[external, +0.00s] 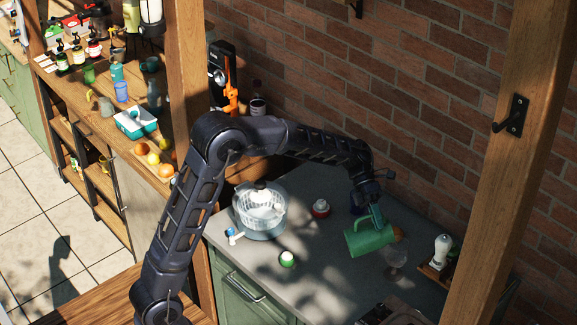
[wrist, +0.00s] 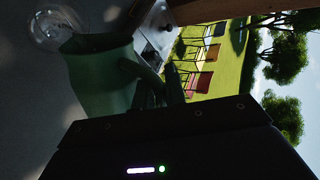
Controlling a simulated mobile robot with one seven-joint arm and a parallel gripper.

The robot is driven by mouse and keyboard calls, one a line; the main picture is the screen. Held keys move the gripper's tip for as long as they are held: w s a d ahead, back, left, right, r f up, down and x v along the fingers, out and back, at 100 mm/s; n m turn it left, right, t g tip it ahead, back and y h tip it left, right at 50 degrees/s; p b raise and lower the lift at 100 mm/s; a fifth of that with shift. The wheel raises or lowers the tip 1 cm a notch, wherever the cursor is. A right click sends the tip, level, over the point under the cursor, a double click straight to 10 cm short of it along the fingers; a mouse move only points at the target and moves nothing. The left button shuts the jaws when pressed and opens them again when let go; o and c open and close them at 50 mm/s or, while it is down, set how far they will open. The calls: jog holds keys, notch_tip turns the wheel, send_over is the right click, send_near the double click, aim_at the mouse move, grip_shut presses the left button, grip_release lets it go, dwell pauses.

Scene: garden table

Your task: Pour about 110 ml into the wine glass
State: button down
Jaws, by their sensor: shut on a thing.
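A green can-like vessel (external: 368,239) is held by its handle in my gripper (external: 375,212), above the grey counter at the right. The clear wine glass (external: 394,264) stands just below and right of that end. In the wrist view the dark green vessel (wrist: 98,78) fills the left middle, with its handle running to my gripper (wrist: 168,88). The glass's round rim (wrist: 48,30) shows beyond the vessel at the top left. I cannot tell whether liquid is flowing, or the level in the glass.
A white bottle (external: 441,250) stands in a wooden tray right of the glass. The brick wall (external: 400,90) bounds the back.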

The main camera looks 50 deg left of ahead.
aim_at(362, 233)
jog(key=shift+w+d+r+n+g+y, duration=0.2)
jog(key=shift+w+d, duration=0.1)
jog(key=shift+w, duration=0.15)
jog(key=shift+w+d+r+n+g+y, duration=0.15)
jog(key=shift+w+d, duration=0.15)
jog(key=shift+w, duration=0.15)
dwell(0.7)
jog(key=s+a, duration=0.1)
jog(key=s+a+f+m+t+h, duration=0.1)
jog(key=s, duration=0.1)
jog(key=shift+s+f, duration=0.1)
jog(key=shift+f, duration=0.05)
jog(key=shift+s+a+f+m+t+h, duration=0.35)
jog(key=shift+s+f+m+t, duration=0.1)
jog(key=shift+s+f, duration=0.1)
jog(key=shift+s+a+f+m+t+h, duration=0.3)
jog(key=shift+s+f+m, duration=0.1)
jog(key=shift+f, duration=0.15)
jog(key=shift+s+f, duration=0.2)
jog(key=shift+f, duration=0.15)
jog(key=shift+a, duration=0.1)
dwell(1.2)
